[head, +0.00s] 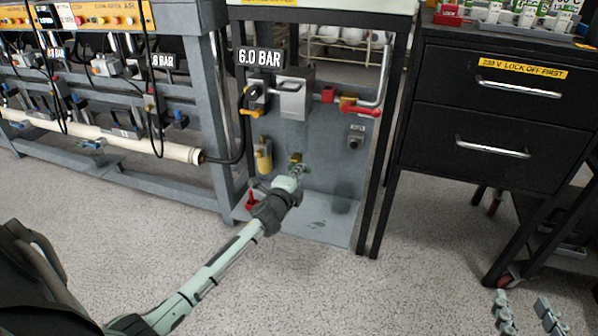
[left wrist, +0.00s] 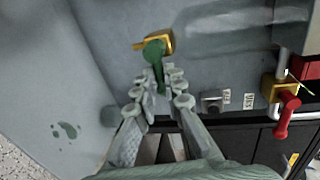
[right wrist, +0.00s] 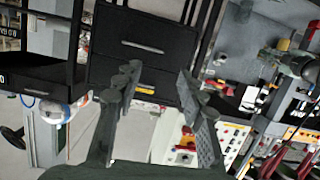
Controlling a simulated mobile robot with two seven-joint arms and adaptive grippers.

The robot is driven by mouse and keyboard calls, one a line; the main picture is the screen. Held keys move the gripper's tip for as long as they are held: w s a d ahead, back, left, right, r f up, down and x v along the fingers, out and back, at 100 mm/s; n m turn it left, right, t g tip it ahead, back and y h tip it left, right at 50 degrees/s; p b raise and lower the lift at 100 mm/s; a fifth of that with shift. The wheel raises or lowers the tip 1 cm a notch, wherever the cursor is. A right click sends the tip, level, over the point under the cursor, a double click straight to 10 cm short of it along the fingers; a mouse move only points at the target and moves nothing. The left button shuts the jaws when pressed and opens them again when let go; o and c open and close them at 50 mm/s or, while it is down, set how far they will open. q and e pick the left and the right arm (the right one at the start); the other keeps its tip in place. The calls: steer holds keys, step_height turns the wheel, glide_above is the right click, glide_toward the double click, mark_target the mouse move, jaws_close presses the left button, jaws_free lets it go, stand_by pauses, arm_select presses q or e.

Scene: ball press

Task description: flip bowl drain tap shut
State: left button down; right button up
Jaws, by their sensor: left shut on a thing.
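The drain tap has a brass body (left wrist: 168,40) and a green lever (left wrist: 154,52) on the grey back panel. In the head view the tap (head: 296,158) is small and partly covered by my left gripper (head: 296,174). In the left wrist view my left gripper (left wrist: 160,82) is shut on the green lever, which runs down between its fingertips. The lever's lower end is hidden by the fingers. My right gripper (head: 526,308) is at the bottom right of the head view, open and empty, far from the tap. In the right wrist view its fingers (right wrist: 158,78) stand wide apart.
A red-handled valve (left wrist: 284,100) with a brass body is on the same panel. A yellow cylinder (head: 263,157) and a red-handled part (head: 252,198) stand left of the tap. Black frame posts (head: 390,130) and a drawer cabinet (head: 500,110) stand to the right. The front floor is clear.

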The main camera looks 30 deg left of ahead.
arm_select(q)
steer(key=shift+n, duration=0.3)
arm_select(e)
steer(key=shift+s+d+f+g, duration=0.15)
steer(key=shift+d+f+g, duration=0.35)
steer(key=shift+f, duration=0.25)
arm_select(q)
steer(key=c, duration=1.6)
jaws_free()
steer(key=v, duration=1.2)
steer(key=shift+s+r, duration=0.1)
steer(key=shift+s, duration=0.05)
